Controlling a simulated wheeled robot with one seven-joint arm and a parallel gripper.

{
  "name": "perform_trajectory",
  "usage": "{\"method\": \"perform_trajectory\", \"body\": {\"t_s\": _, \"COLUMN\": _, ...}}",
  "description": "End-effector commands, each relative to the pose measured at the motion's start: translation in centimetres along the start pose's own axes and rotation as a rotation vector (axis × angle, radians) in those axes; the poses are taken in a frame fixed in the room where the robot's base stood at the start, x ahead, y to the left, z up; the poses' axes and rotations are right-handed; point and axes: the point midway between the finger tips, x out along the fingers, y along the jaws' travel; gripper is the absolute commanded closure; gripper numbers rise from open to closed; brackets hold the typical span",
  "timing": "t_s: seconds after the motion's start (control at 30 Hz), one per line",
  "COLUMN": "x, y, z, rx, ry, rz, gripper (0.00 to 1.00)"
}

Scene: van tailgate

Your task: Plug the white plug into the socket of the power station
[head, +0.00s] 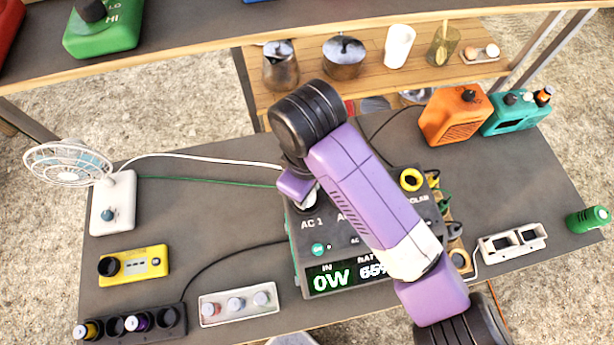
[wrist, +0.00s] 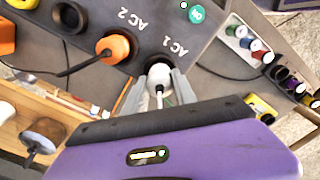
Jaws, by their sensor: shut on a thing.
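The power station (head: 372,268) stands on the grey table, its top panel marked AC 1 and AC 2 and its display reading 0W. It also shows in the wrist view (wrist: 205,38). My gripper (wrist: 160,88) is shut on the white plug (wrist: 158,74), with one finger on each side. The plug is at the AC 1 position and hides the socket there; I cannot tell how deep it sits. An orange plug (wrist: 114,48) is in AC 2. In the head view my arm covers much of the station.
A white fan (head: 112,203) at the left has a white cord (head: 210,158) running to my gripper. A green cable runs below it. A yellow box (head: 133,265) and a three-knob strip (head: 238,303) lie at the front left. Orange (head: 455,115) and teal (head: 515,112) boxes stand behind.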

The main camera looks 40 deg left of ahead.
Motion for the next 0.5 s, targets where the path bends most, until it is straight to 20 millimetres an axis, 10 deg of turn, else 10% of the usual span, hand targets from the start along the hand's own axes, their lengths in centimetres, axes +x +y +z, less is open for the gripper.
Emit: {"method": "perform_trajectory", "body": {"t_s": 0.5, "x": 1.4, "y": 0.0, "z": 0.0, "rx": 0.0, "ry": 0.0, "rz": -0.001, "gripper": 1.0}}
